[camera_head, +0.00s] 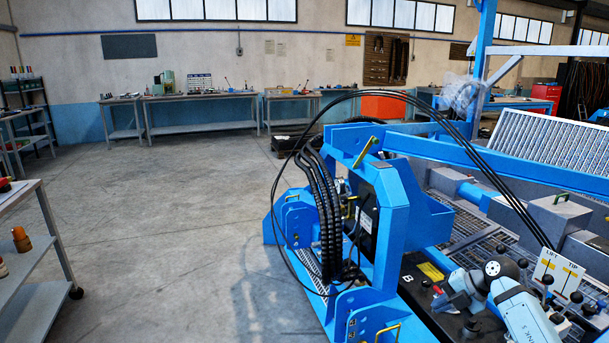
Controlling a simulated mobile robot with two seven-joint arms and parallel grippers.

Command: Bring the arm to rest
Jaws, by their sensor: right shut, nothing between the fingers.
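My right arm comes in at the lower right, with pale blue links and a dark round joint. My right gripper (446,302) is at its end, low over the dark panel (425,282) of the blue machine (398,215), near a yellow label. The gripper is shut with nothing held. Its fingertips are small and partly hidden by the wrist, and I cannot tell whether they touch the panel. My left gripper is not in view.
Black-knobbed levers and a LIFT/TIP plate (558,272) stand close right of my arm. Black hoses (325,215) arch over the blue frame. A grey cart (30,255) stands at the left edge. Workbenches (200,98) line the far wall. The concrete floor (170,220) between is clear.

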